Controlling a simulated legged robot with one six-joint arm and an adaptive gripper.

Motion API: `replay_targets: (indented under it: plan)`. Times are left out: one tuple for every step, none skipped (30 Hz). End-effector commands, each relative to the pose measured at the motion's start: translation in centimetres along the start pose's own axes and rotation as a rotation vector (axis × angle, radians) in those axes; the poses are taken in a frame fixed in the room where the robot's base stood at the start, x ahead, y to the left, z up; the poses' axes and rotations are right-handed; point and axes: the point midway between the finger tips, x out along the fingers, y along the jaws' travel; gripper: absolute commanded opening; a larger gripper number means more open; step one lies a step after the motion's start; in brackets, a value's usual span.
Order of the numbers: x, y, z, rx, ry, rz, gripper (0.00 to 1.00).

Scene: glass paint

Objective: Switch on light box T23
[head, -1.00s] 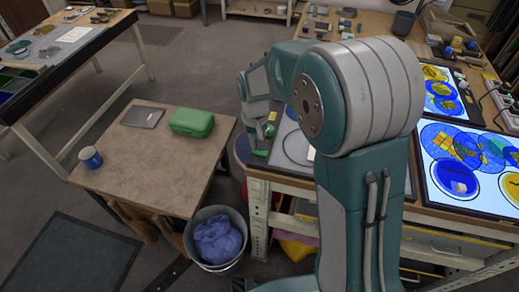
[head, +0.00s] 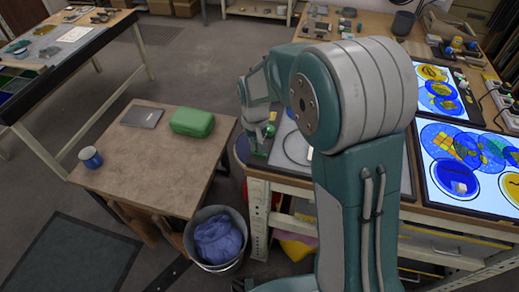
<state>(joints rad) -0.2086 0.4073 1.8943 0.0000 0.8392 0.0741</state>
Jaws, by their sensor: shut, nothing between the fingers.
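Two lit light boxes lie on the bench at right: the nearer one (head: 432,190) carries blue and yellow round glass pieces, and a second lit one (head: 464,111) lies behind it. A grey unlit panel (head: 286,158) lies at the left end of the bench, partly hidden by my arm. No label can be read, so I cannot tell which is T23. My gripper (head: 262,143) points down at the left edge of the grey panel, shut and empty, beside a small green item (head: 262,153). I cannot tell whether it touches anything. No switch is clear.
A bucket (head: 217,262) with blue cloth stands on the floor between table and bench. Power strips (head: 505,103) lie at far right.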

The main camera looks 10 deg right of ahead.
Motion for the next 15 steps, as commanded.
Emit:
replay_targets:
  plan:
    - [0.1,0.0,0.0,0.000,-0.002,0.000,0.00]
    - [0.1,0.0,0.0,0.000,-0.002,0.000,0.00]
    - [0.1,0.0,0.0,0.000,-0.001,0.000,0.00]
    - [0.1,0.0,0.0,0.000,-0.001,0.000,0.00]
    - [0.1,0.0,0.0,0.000,-0.001,0.000,0.00]
    - [-0.1,0.0,0.0,0.000,0.000,0.000,0.00]
    - [-0.3,0.0,0.0,0.000,0.001,0.000,0.00]
    - [-0.5,0.0,0.0,0.000,0.001,0.000,0.00]
    - [-0.8,0.0,0.0,0.000,0.001,0.000,0.00]
    - [-1.1,0.0,0.0,0.000,0.001,0.000,0.00]
    - [-1.3,0.0,0.0,0.000,0.001,0.000,0.00]
    - [-1.5,0.0,0.0,0.000,0.002,0.000,0.00]
    - [-1.7,0.0,0.0,0.000,0.001,0.000,0.00]
    - [-1.9,0.0,0.0,0.000,0.001,0.000,0.00]
    - [-2.2,0.0,0.0,0.000,0.000,0.000,0.00]
